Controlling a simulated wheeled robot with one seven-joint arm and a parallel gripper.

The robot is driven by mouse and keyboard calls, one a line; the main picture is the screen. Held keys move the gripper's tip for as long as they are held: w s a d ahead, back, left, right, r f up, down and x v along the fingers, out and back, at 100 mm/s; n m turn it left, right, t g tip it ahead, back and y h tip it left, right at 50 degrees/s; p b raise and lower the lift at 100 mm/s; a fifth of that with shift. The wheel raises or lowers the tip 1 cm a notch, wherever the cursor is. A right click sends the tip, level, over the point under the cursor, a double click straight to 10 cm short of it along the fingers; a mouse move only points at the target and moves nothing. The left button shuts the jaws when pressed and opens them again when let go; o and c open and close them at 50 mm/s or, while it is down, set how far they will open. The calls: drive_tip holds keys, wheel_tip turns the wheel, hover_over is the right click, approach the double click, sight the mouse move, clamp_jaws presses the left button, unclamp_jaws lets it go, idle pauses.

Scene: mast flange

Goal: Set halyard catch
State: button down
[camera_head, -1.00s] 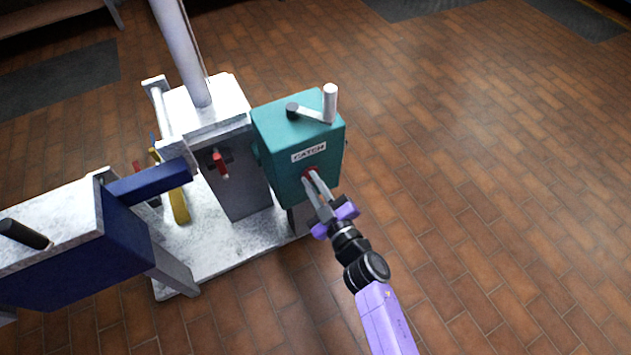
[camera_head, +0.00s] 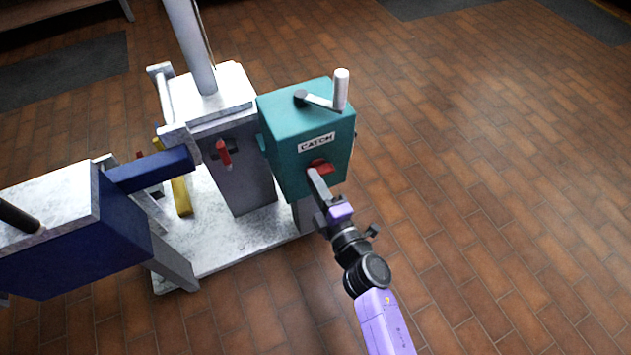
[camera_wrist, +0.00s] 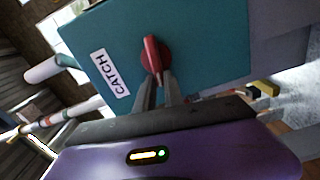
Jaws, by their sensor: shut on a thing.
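The catch is a red knob (camera_head: 320,167) on the front of a teal box (camera_head: 300,180) with a white "CATCH" label (camera_head: 316,142). In the wrist view the red knob (camera_wrist: 155,60) has a raised bar across a round base, and the label (camera_wrist: 110,72) is to its left. My gripper (camera_head: 315,175) is at the box front, its fingers shut on the knob's bar. In the wrist view the fingertips (camera_wrist: 157,78) meet the knob's lower part. In the head view the fingers cover part of the knob.
A crank with a white handle (camera_head: 341,90) tops the teal box. Left of it stand a grey post base with a red lever (camera_head: 223,151), the mast (camera_head: 190,45), a yellow part (camera_head: 181,195) and a dark blue box (camera_head: 85,255). The tiled floor at right is clear.

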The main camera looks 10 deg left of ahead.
drive_tip(key=shift+f+n, duration=0.3)
drive_tip(key=shift+n, duration=0.5)
drive_tip(key=shift+b, duration=0.3)
drive_tip(key=c, duration=1.4)
unclamp_jaws()
drive_tip(key=shift+c, duration=0.2)
drive_tip(key=shift+s, duration=0.1)
drive_tip(key=p+v, duration=0.2)
drive_tip(key=v, duration=0.5)
drive_tip(key=shift+s+d, duration=0.25)
